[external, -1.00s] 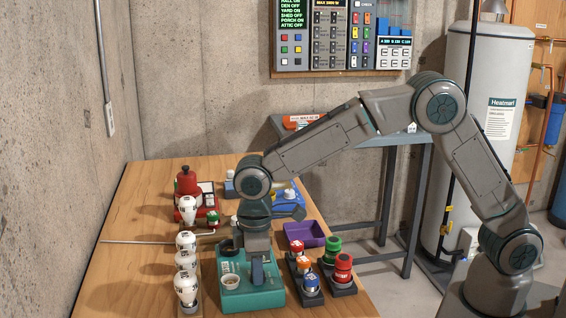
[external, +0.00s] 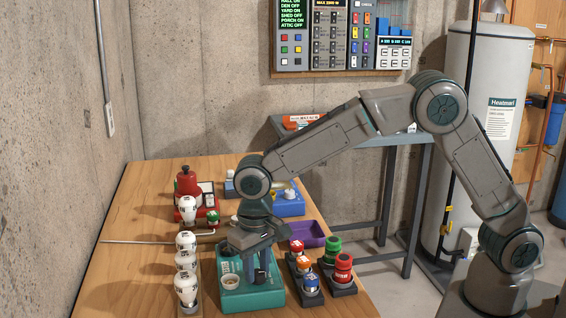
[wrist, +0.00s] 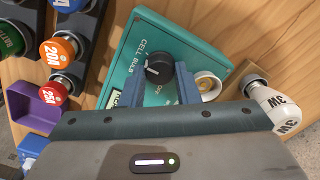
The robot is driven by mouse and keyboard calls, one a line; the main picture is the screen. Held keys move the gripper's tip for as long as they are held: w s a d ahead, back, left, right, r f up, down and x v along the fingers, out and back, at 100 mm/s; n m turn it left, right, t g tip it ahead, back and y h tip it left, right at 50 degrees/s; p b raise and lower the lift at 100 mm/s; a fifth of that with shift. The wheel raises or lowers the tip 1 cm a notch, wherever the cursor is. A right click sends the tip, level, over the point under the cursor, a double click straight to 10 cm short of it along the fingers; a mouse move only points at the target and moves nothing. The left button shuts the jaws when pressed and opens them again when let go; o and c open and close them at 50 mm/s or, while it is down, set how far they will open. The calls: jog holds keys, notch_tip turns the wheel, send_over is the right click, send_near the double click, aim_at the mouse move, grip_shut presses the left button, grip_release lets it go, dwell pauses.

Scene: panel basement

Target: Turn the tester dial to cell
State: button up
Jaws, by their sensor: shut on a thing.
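The tester is a teal box (external: 262,299) near the front of the wooden bench; it also shows in the wrist view (wrist: 183,50). Its black dial (wrist: 158,68) has a white mark, and the words CELL and BULB are printed beside it, with ON on the other side. My gripper (external: 250,270) points down over the tester. In the wrist view its blue-grey fingers (wrist: 160,82) are shut on the dial, one on each side. Which word the mark points to is hard to tell. The gripper hides the dial in the external view.
A white cup-like socket (wrist: 208,84) sits on the tester beside the dial. White bulbs (external: 186,285) stand in a row on the left. Coloured fuses (external: 311,284) and a purple tray (external: 312,232) are on the right. A red device (external: 187,183) stands behind.

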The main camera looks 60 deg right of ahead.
jog(key=shift+s+m, duration=0.1)
jog(key=shift+m, duration=1.1)
jog(key=o, duration=1)
jog(key=shift+c, duration=0.2)
